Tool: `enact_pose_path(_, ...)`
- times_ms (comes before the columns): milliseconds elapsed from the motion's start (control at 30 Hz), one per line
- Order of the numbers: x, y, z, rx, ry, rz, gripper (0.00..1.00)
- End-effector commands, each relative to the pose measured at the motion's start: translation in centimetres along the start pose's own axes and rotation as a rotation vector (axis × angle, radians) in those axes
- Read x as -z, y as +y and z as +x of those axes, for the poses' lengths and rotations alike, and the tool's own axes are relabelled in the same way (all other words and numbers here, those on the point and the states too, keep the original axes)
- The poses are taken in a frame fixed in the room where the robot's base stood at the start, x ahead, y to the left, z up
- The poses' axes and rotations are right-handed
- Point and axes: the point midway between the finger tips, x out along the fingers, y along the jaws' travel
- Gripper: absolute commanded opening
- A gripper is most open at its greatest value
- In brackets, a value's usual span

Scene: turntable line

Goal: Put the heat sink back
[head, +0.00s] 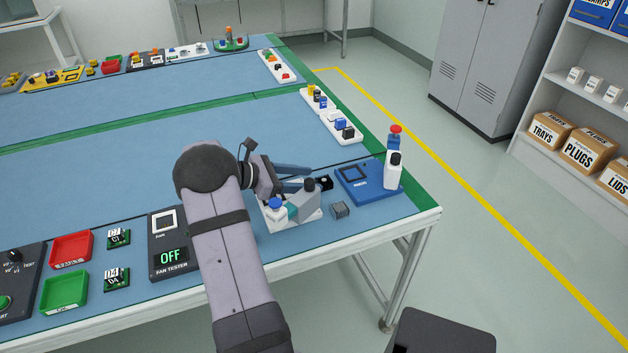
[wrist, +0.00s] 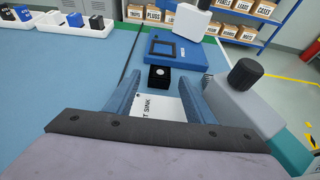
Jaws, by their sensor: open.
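A white tray (wrist: 158,106) with a label ending in "T SINK" lies below my gripper in the wrist view; its edge also shows in the head view (head: 315,218). A small black block (wrist: 159,77) with a pale round spot on top stands at the tray's far end, ahead of my fingers; it also shows in the head view (head: 325,183). A small grey block (head: 340,209) sits on the blue mat right of the tray. I cannot tell for certain which block is the heat sink. My gripper (head: 306,178) is open and empty, its fingers (wrist: 160,98) apart above the tray.
The fan tester (head: 169,262) reads OFF. The mat's middle is clear.

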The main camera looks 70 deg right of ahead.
Motion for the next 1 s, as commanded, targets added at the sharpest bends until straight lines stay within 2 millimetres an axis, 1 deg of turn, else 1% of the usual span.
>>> enact_pose_path(33,0.1,0.1,-1.1,-0.005,0.001,0.001,0.49)
enact_pose_path(100,0.1,0.1,-2.4,-0.005,0.000,0.000,0.49)
enact_pose_path(300,0.0,0.1,-5.8,-0.004,0.000,0.000,0.49)
enact_pose_path(400,0.1,0.1,-7.2,-0.003,0.001,0.000,0.49)
enact_pose_path(500,0.0,0.1,-8.1,-0.002,0.000,0.000,0.49)
enact_pose_path(700,0.0,0.0,-8.8,0.000,0.000,-0.001,0.49)
enact_pose_path(1000,0.0,0.0,-8.9,0.000,0.000,-0.001,0.49)
